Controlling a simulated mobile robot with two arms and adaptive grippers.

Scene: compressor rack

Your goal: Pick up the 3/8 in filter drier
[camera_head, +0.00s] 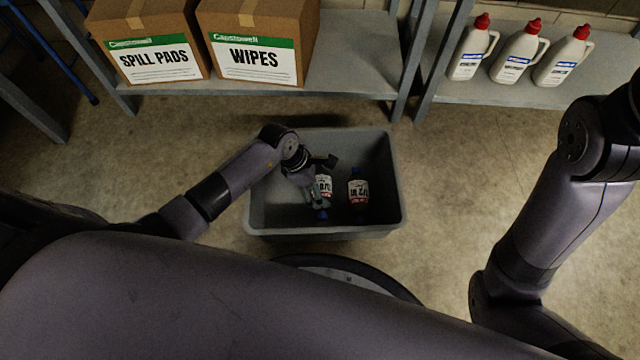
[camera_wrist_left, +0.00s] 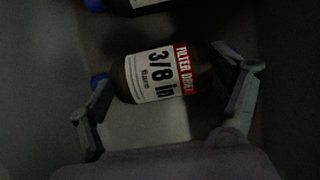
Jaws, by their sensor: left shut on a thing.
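The 3/8 in filter drier (camera_wrist_left: 158,75) is a dark cylinder with a white and red label and blue ends. It lies in the grey bin (camera_head: 394,205), where it also shows in the head view (camera_head: 325,187), partly covered by my gripper. My left gripper (camera_wrist_left: 168,78) reaches into the bin and is shut on this drier, one finger at each blue end. In the head view the left gripper (camera_head: 317,192) is small and dark. My right gripper is out of view.
A second drier (camera_head: 358,190), labelled 1/2 in, lies to the right in the bin, close to the held one. Bin walls surround the gripper. Behind stand shelves with boxes (camera_head: 254,62) and white bottles (camera_head: 515,55). The floor right of the bin is clear.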

